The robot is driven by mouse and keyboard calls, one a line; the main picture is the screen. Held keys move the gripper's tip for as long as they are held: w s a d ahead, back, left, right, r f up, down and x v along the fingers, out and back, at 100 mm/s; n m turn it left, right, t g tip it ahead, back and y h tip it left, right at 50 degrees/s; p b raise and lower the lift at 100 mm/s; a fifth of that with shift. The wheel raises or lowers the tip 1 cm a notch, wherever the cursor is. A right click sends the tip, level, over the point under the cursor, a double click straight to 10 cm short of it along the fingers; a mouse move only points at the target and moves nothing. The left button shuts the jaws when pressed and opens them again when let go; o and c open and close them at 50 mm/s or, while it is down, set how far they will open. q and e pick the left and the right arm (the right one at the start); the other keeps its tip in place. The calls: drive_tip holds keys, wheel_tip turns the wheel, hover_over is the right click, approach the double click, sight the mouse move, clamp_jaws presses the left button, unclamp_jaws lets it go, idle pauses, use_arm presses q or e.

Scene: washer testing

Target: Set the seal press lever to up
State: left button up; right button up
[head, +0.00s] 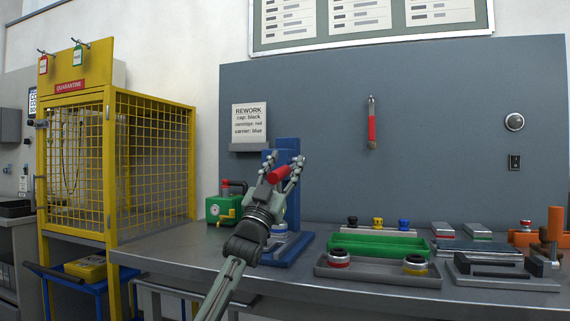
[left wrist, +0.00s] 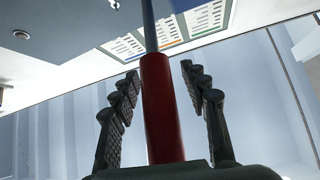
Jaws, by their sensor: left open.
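The blue seal press (head: 288,150) stands on the bench, partly hidden behind my left arm. Its lever has a red handle (head: 278,174), tilted with its right end higher in the head view. My left gripper (head: 284,160) is open around this handle. In the left wrist view the red handle (left wrist: 162,110) lies between the two open fingers (left wrist: 160,72), with visible gaps on both sides. A grey rod runs on from the handle's far end. The lever's pivot is hidden. My right gripper is not in view.
A green unit (head: 224,208) sits left of the press. Right of it are a green tray (head: 378,246) and a grey tray (head: 375,276) with small parts. A yellow mesh cage (head: 155,165) stands at left. A red-handled tool (head: 371,125) hangs on the panel.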

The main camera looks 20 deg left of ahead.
use_arm(q)
drive_tip(key=shift+w, duration=0.1)
clamp_jaws()
idle(0.3)
idle(0.5)
